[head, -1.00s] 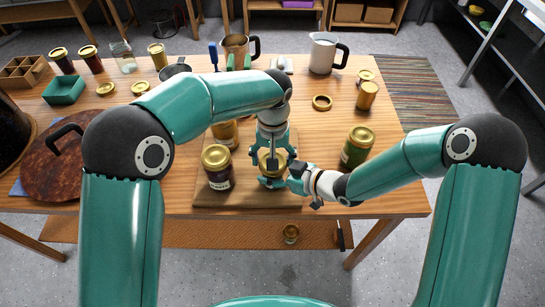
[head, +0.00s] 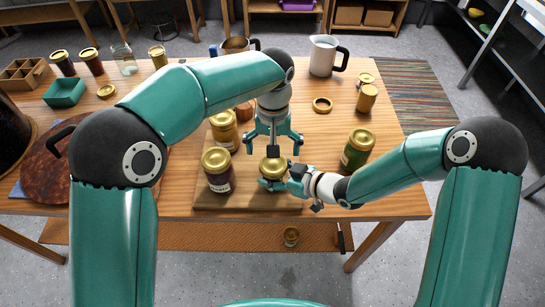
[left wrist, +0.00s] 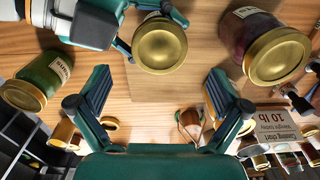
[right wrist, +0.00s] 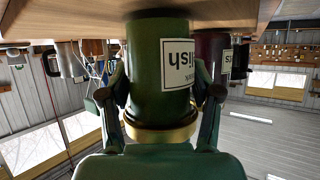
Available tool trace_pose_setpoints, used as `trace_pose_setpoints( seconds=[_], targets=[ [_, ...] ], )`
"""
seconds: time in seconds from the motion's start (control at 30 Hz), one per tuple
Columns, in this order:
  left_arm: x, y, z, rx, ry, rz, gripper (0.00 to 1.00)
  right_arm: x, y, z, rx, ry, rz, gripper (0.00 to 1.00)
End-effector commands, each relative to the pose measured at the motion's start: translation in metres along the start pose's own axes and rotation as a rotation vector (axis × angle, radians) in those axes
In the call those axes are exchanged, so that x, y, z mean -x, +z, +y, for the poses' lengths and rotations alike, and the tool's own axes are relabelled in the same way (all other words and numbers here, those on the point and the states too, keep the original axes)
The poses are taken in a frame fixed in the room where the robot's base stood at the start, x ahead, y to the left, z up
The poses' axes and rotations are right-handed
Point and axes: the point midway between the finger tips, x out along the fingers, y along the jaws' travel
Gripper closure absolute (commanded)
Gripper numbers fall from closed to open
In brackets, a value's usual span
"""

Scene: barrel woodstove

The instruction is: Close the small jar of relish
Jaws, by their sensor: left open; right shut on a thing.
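The small relish jar (head: 272,168) stands on the wooden board with a gold lid on its mouth. It is green with a white "relish" label in the right wrist view (right wrist: 160,70). I cannot tell how tight the lid is. My right gripper (head: 274,182) is shut around the jar's side from the right; its fingers flank the jar in the right wrist view. My left gripper (head: 273,142) is open and empty, just behind and above the jar, apart from the lid. The left wrist view shows the gold lid (left wrist: 160,46) beyond its spread fingers.
A dark red jar (head: 217,172) stands left of the relish, an amber jar (head: 224,132) behind it. A larger green jar (head: 357,150) stands to the right. A loose gold ring (head: 321,104) lies behind. The cutting board (head: 245,202) has bare room in front.

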Motion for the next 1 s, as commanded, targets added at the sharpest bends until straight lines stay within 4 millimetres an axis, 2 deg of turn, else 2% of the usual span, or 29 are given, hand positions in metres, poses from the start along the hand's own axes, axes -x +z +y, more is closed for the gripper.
trace_pose_setpoints(
  seconds=[0.1,0.3,0.5,0.73,0.77,0.93,1.0],
  targets=[
    [0.026,-0.001,0.000,0.001,0.002,0.005,0.00,0.000,0.000,0.000,0.000,0.000,0.001,1.00],
    [0.057,-0.001,0.000,0.000,0.000,0.002,0.00,0.000,0.000,0.000,0.000,0.000,0.001,1.00],
    [0.068,0.000,-0.001,0.000,-0.001,-0.001,0.00,0.000,0.000,0.000,0.000,0.000,0.001,1.00],
    [0.069,0.000,-0.001,0.000,-0.001,-0.001,0.00,0.000,0.000,0.000,0.000,0.000,0.001,1.00],
    [0.069,0.000,-0.001,0.000,-0.001,-0.001,0.00,0.000,0.000,0.000,0.000,0.000,0.001,0.35],
    [0.069,0.000,-0.001,0.000,-0.001,-0.001,0.00,0.000,0.000,0.000,0.000,0.000,0.001,0.08],
    [0.069,0.000,-0.001,0.000,-0.001,-0.001,0.00,0.000,0.000,0.000,0.000,0.000,0.001,0.08]
  ],
)
